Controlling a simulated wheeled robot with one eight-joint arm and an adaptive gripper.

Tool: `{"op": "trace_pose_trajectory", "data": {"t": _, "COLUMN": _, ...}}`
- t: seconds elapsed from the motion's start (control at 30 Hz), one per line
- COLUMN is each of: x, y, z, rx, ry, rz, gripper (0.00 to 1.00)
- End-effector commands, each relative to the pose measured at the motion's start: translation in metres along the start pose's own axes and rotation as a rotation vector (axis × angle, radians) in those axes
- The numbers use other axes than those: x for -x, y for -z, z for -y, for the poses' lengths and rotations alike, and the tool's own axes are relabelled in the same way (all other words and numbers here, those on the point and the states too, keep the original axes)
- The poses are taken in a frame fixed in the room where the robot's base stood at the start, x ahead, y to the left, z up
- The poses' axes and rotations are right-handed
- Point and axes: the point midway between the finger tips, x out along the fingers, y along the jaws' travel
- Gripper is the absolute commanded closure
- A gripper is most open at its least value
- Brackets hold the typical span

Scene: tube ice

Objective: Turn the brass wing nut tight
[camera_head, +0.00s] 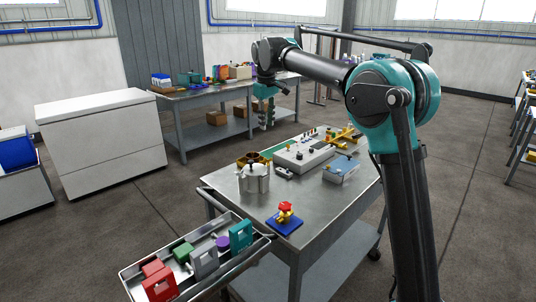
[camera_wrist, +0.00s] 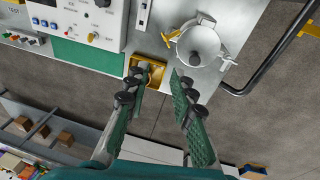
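A silver lidded metal pot (camera_head: 254,180) stands on the near left part of the steel table. In the wrist view the round pot (camera_wrist: 199,45) is seen from above. A brass-yellow piece (camera_wrist: 171,37), possibly the wing nut, sits at its left rim. I cannot tell how tight either is. My gripper (camera_wrist: 160,76) has its green fingers spread apart and empty, with the pot beyond their tips. In the head view my gripper (camera_head: 266,114) hangs above and behind the table, apart from the pot.
A yellow open box (camera_wrist: 156,70) lies beside the pot. A grey control box (camera_head: 303,155) and a blue-grey case (camera_head: 341,170) stand on the table. A red valve on a blue base (camera_head: 286,222) is near the front. A tray of coloured blocks (camera_head: 133,279) adjoins the table.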

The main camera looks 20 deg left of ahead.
Motion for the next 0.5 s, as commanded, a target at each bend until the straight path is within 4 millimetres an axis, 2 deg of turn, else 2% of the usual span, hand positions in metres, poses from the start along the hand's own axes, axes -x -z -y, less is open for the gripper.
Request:
{"op": "trace_pose_trajectory", "data": {"t": 0.1, "x": 0.008, "y": 0.006, "z": -0.009, "rx": 0.251, "ry": 0.054, "rz": 0.037, "gripper": 0.76}}
{"op": "trace_pose_trajectory", "data": {"t": 0.3, "x": 0.019, "y": 0.01, "z": -0.016, "rx": 0.593, "ry": 0.14, "rz": 0.057, "gripper": 0.76}}
{"op": "trace_pose_trajectory", "data": {"t": 0.5, "x": 0.022, "y": 0.01, "z": -0.018, "rx": 0.735, "ry": 0.177, "rz": 0.058, "gripper": 0.76}}
